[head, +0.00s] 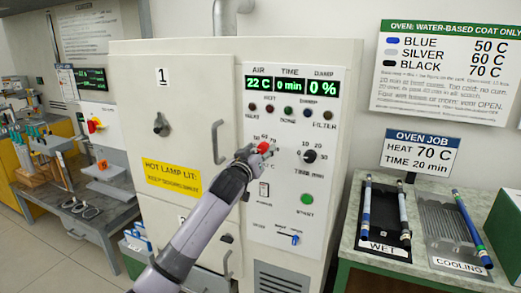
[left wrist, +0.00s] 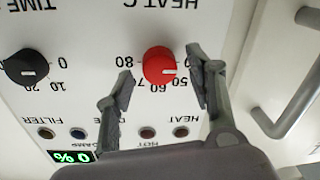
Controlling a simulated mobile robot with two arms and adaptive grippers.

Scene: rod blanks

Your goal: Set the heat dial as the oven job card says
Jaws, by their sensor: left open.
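The red heat dial (head: 264,148) is on the oven's white panel. In the left wrist view, upside down, the red dial (left wrist: 160,65) sits between the fingers of my left gripper (left wrist: 159,70). The fingers are open, one on each side; I cannot tell whether they touch it. Its white mark points right in that view, away from the 80 and towards the finger that hides part of the scale. In the head view my left gripper (head: 254,156) is at the dial. The oven job card (head: 420,154) reads heat 70 C, time 20 min. My right gripper is not in view.
The black time dial (head: 310,156) is beside the heat dial. The display (head: 288,84) reads 22 C, 0 min, 0 %. An oven door handle (head: 217,142) is left of the panel. A wet rack (head: 376,247) and a cooling rack (head: 447,263) with rods stand at the right.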

